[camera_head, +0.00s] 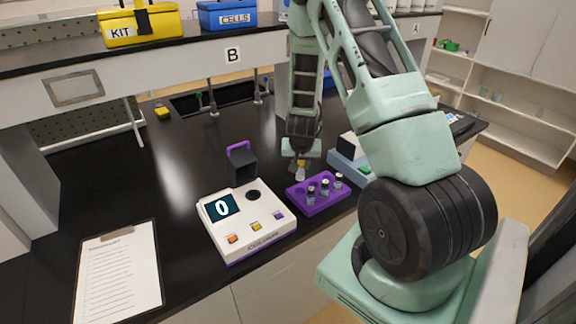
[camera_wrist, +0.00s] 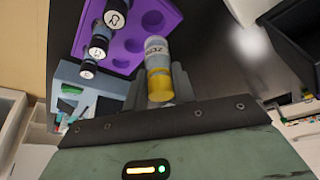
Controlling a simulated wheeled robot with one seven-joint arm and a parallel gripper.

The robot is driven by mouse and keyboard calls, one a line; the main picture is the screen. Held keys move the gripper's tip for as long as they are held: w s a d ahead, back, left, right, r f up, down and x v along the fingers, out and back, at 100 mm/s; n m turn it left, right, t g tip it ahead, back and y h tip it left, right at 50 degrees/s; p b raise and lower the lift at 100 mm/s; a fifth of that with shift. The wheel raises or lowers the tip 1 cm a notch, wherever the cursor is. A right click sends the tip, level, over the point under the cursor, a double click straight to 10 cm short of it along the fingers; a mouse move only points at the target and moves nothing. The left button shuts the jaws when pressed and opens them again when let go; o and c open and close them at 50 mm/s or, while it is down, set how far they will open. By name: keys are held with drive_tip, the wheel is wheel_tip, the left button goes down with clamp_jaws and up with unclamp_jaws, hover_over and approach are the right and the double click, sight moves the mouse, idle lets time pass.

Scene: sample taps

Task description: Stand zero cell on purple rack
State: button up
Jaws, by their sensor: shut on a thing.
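The zero cell (camera_wrist: 156,54) is a small clear vial with a yellow band and a label that reads as "ZERO". My gripper (camera_wrist: 160,92) is shut on it, and it also shows in the head view (camera_head: 301,165), where the cell (camera_head: 301,174) hangs just above the back edge of the purple rack. The purple rack (camera_head: 318,206) lies on the black bench and holds several dark-capped vials (camera_head: 325,186) along its front and right side. In the wrist view the rack (camera_wrist: 160,38) shows empty round holes beside the cell.
A blue-grey tray (camera_head: 345,160) stands close on the right. A clipboard (camera_head: 118,270) lies at the front left.

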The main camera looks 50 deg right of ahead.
sight(300, 178)
drive_tip(key=shift+w+d+f, duration=0.1)
drive_tip(key=shift+d, duration=0.1)
drive_tip(key=shift+f, duration=0.2)
drive_tip(key=shift+f+b, duration=1.75)
drive_tip(key=shift+f, duration=0.35)
drive_tip(key=shift+f+b, duration=0.2)
drive_tip(key=shift+b, duration=0.1)
drive_tip(key=shift+f+b, duration=0.55)
drive_tip(key=shift+f, duration=0.05)
drive_tip(key=shift+f+b, duration=0.7)
drive_tip(key=shift+f, duration=0.05)
